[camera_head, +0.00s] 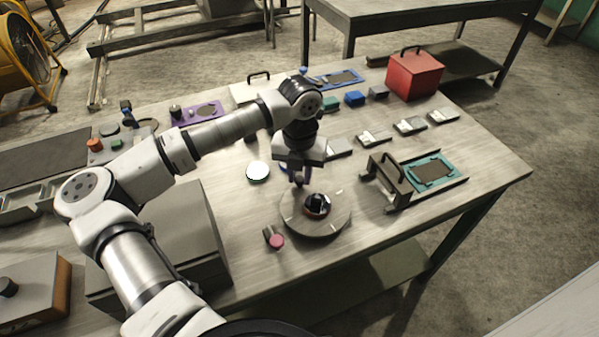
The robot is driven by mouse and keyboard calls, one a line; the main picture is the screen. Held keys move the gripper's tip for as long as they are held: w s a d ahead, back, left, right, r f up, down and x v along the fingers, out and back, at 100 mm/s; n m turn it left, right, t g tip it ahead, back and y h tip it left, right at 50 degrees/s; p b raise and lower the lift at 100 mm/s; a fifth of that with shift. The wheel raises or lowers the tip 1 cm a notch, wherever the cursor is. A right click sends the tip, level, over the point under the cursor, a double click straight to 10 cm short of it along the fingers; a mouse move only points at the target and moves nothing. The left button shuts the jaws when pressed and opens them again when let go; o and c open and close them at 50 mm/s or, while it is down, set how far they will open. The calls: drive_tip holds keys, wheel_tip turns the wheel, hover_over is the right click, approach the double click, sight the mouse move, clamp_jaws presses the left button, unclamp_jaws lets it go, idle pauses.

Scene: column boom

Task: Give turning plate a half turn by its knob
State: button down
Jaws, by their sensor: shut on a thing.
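The turning plate (334,223) is a round grey disc on the table, right of the picture's middle. A brown ring with a dark piece in it (317,205) sits at its centre. My gripper (299,180) points down at the plate's far edge, left of the centre. Its fingers are shut on the plate's knob, which they mostly hide. I cannot make out the knob's shape.
A pink-ended cylinder (276,241) lies just left of the plate. A white round disc (257,171) is farther back. A dark-handled frame with a teal-edged panel (432,172) stands to the right. A red box (414,76) stands at the back right.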

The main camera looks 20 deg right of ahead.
drive_tip(key=b, duration=0.2)
drive_tip(key=shift+w+d+f+m+b, duration=0.1)
drive_tip(key=shift+d+f+m+b, duration=0.2)
drive_tip(key=shift+m+b, duration=0.1)
drive_tip(key=shift+d+r+m+b, duration=0.1)
drive_tip(key=shift+d+m+b, duration=0.1)
drive_tip(key=shift+m+b, duration=0.4)
drive_tip(key=shift+d+r+b, duration=0.1)
drive_tip(key=shift+r+b, duration=0.1)
drive_tip(key=shift+b, duration=0.1)
drive_tip(key=c, duration=1.2)
unclamp_jaws()
drive_tip(key=shift+r, duration=0.1)
